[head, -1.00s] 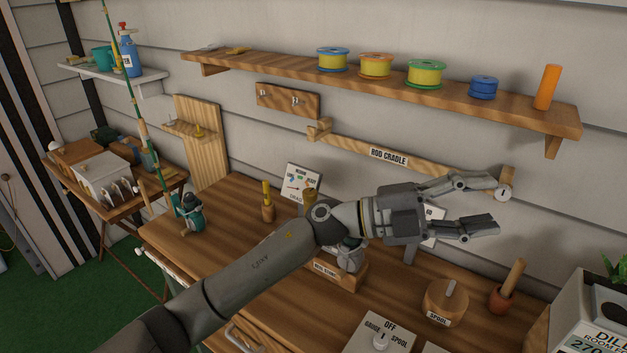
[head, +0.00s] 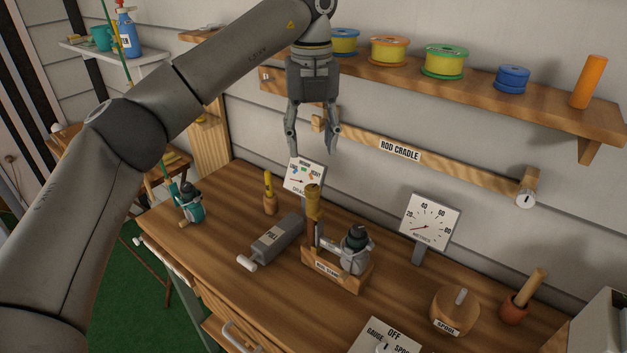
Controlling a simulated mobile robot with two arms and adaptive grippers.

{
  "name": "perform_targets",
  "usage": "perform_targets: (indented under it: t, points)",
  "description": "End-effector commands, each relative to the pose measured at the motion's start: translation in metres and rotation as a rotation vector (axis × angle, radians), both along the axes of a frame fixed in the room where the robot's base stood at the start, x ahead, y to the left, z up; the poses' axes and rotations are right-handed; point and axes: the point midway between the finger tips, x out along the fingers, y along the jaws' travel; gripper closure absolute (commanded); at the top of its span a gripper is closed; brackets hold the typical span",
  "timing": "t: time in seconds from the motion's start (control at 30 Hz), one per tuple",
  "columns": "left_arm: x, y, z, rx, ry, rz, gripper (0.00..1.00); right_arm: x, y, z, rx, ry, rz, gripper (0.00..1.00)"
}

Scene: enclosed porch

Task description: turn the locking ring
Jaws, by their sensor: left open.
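My left gripper (head: 313,148) points down, open and empty, with its fingers apart in front of the wall. In the picture it is above the upright rod handle (head: 313,200), apart from it. The handle has a tan grip and stands in a wooden rod stand (head: 345,278). A grey reel with a dark top (head: 354,250) sits beside the handle in the stand. I cannot make out a separate locking ring; it may be on the handle or reel but is too small to tell. My right gripper is out of view.
A grey box marked PULL (head: 272,240) lies left of the stand. A dial gauge (head: 430,222) stands behind right, a wooden spool block (head: 455,310) nearer right. The shelf with line spools (head: 445,62) and the rod cradle (head: 400,150) are on the wall.

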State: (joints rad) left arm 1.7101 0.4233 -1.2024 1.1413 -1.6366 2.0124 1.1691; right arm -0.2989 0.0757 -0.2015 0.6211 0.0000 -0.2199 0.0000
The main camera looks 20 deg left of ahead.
Motion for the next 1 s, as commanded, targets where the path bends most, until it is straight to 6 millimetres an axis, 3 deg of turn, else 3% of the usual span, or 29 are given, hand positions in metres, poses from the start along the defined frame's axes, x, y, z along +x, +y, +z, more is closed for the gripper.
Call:
perform_targets:
  t: [0.6, 1.0]
  points:
    - [-0.001, 0.000, -0.094, -0.002, 0.002, -0.003, 0.51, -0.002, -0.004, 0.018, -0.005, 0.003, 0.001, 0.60]
    - [0.000, -0.001, -0.104, -0.003, 0.000, -0.005, 0.51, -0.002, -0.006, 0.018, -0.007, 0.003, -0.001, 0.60]
